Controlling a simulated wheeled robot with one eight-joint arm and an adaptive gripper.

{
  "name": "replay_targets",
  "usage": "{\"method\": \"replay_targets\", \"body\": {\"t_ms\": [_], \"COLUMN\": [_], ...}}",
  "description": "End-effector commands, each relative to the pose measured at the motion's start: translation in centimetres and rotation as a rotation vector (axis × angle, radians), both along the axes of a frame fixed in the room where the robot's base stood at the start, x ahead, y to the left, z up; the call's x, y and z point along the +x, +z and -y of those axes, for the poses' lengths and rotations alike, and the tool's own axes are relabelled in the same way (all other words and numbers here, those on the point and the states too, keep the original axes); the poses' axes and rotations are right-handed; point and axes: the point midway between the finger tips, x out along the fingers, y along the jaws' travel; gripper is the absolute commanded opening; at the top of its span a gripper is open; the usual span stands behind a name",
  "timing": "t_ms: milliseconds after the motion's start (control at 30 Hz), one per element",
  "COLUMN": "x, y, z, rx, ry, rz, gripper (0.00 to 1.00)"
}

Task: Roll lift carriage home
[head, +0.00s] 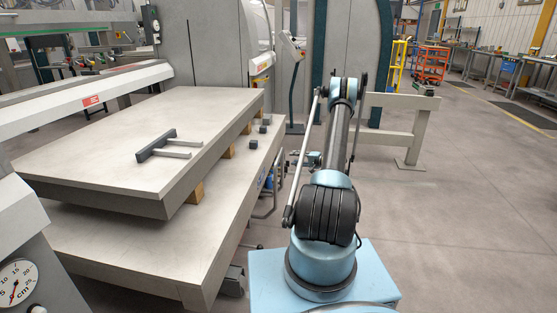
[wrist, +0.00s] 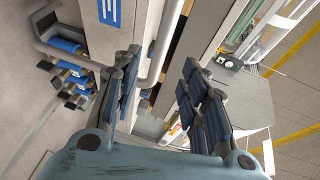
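The lift carriage appears to be the low grey table (head: 235,215) at the left in the head view. It bears a thick pale slab (head: 110,125) on wooden blocks. In the wrist view its side seems to show a blue label (wrist: 110,12). A bent grey tube (wrist: 167,35), like a push handle, runs along that side. My gripper (wrist: 162,95) is open in the wrist view, its dark-blue padded fingers well apart. Part of the tube shows between and beyond the fingers; I cannot tell whether they touch it. In the head view my arm hides most of the gripper.
A dark two-pronged bracket (head: 155,150) lies on the slab. A grey machine beam (head: 85,95) runs along the left, with a dial gauge (head: 17,285) at lower left. A grey barrier (head: 415,130) stands behind my arm. The floor at right (head: 470,230) is clear.

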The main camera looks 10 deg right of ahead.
Motion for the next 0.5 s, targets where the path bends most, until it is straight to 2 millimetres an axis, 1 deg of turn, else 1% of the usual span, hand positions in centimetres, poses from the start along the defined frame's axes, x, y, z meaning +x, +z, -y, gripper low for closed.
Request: {"method": "replay_targets", "body": {"t_ms": [33,500], "x": [0.6,5.8], "y": [-0.2,-1.7], "z": [-0.8,-6.8], "rx": [-0.001,-0.001], "ry": [0.002,0.001], "rz": [0.0,0.001], "gripper": [0.4,0.4]}}
